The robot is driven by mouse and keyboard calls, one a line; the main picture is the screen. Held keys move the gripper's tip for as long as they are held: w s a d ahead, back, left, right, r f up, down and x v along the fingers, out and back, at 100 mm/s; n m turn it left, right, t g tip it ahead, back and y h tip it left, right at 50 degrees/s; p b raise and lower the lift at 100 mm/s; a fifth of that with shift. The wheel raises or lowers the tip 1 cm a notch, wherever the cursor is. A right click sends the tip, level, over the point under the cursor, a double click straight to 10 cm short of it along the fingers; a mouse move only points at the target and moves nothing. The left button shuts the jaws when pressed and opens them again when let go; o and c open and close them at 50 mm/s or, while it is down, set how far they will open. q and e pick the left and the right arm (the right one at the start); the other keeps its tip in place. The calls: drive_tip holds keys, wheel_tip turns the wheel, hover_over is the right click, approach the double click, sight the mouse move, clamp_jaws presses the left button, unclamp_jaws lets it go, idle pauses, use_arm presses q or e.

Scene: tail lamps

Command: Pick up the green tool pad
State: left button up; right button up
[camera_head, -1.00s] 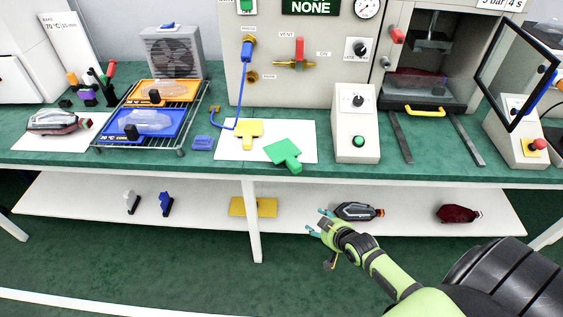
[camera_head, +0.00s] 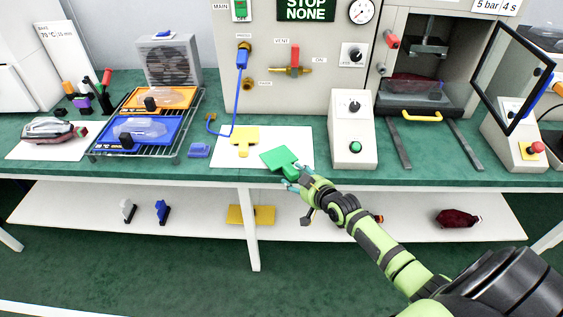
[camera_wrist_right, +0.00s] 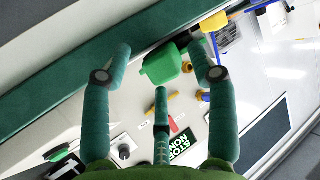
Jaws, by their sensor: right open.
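The green tool pad (camera_head: 279,157) lies on the front right part of a white sheet (camera_head: 225,156) on the green bench top, its stub pointing to the bench's front edge. My right gripper (camera_head: 294,184) is at the bench's front edge, just in front of that stub. In the right wrist view the fingers of my right gripper (camera_wrist_right: 163,62) are spread, and the green pad (camera_wrist_right: 161,66) shows between and beyond their tips. I cannot tell whether a finger touches it. My left gripper is not in view.
A yellow tool pad (camera_head: 238,143) lies on the same sheet, left of the green one. A control box (camera_head: 352,138) with a green button stands to the right. A blue block (camera_head: 198,151) and a wire rack (camera_head: 177,143) are to the left. A lower shelf (camera_head: 330,229) runs beneath.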

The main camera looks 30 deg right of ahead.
drive_tip(key=shift+c, duration=0.4)
drive_tip(key=c, duration=1)
drive_tip(key=shift+r, duration=0.25)
clamp_jaws()
drive_tip(key=s+d+r+b, duration=0.2)
drive_tip(key=d+r+b, duration=0.1)
drive_tip(key=d+r, duration=0.7)
drive_tip(key=shift+d+r, duration=0.3)
drive_tip(key=shift+d, duration=0.45)
drive_tip(key=shift+s, duration=0.1)
